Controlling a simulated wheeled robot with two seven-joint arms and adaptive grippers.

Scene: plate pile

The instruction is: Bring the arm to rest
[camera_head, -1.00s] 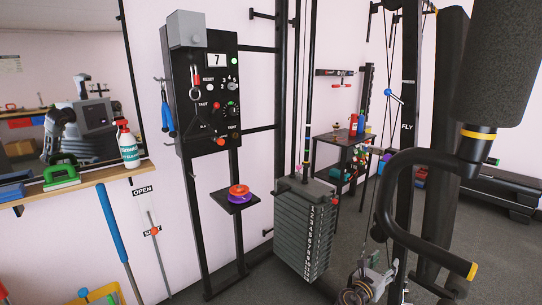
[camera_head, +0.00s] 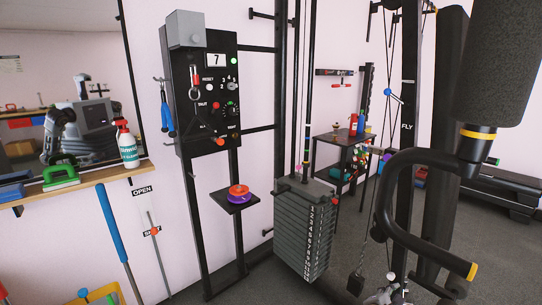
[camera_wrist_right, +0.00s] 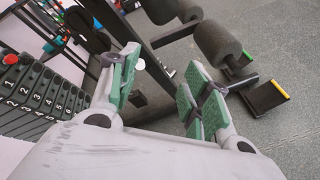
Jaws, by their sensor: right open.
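My right gripper (camera_wrist_right: 165,88) is open in the right wrist view, its two green-padded fingers spread with nothing between them. In the head view only a pale bit of it (camera_head: 388,296) shows at the bottom edge, below the machine's cables. The dark numbered weight stack (camera_head: 302,232) stands to its left in the head view and also fills the left of the wrist view (camera_wrist_right: 38,95). The gripper appears apart from the stack. My left gripper is not in view.
A black control panel (camera_head: 207,95) shows 7. A small stand (camera_head: 234,206) holds red and purple discs. The machine's curved black handle (camera_head: 392,190) and padded roller (camera_head: 497,60) are at right. A wooden shelf (camera_head: 85,182) is at left. Grey floor (camera_head: 480,225) lies open at right.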

